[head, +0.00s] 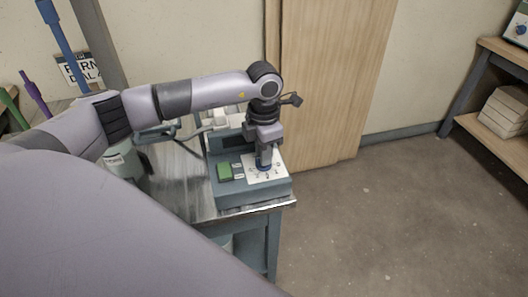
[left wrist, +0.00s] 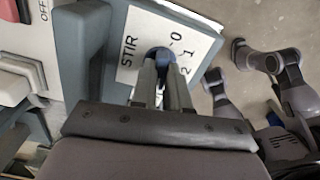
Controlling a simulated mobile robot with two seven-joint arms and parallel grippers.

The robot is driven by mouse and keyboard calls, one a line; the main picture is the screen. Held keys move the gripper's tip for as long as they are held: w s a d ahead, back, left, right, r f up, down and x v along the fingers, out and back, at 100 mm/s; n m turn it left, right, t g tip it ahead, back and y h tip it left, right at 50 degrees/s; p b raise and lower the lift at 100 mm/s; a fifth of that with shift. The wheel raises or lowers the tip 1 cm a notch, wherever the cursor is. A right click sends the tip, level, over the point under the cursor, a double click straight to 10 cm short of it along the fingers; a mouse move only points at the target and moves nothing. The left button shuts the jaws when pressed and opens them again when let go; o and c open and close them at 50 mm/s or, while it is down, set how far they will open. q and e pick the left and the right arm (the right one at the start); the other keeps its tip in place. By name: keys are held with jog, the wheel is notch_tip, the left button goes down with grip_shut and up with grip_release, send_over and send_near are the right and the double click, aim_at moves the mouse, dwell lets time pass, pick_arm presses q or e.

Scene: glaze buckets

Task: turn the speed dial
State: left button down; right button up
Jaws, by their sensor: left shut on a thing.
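The speed dial (head: 263,163) is a small blue knob on a white plate (head: 277,172) on top of a blue-grey control box (head: 255,190). In the left wrist view the dial (left wrist: 160,53) shows between the fingertips, and its plate (left wrist: 190,30) reads STIR with 0, 1 and 2. My left gripper (head: 265,158) points down over the plate and is shut on the dial; it also shows in the left wrist view (left wrist: 162,68). The fingers hide part of the dial, so its pointer setting cannot be told. My right gripper cannot be made out in either view.
A green button (head: 224,171) sits left of the plate on the box. The box stands on a metal-topped table (head: 180,190), with a pale bucket (head: 122,163) to the left. A wooden panel (head: 320,80) stands behind. The floor on the right is clear.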

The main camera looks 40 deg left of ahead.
dwell(0.3)
pick_arm(q)
jog(key=c, duration=1.1)
grip_release()
jog(key=shift+r, duration=0.1)
jog(key=shift+r, duration=3.55)
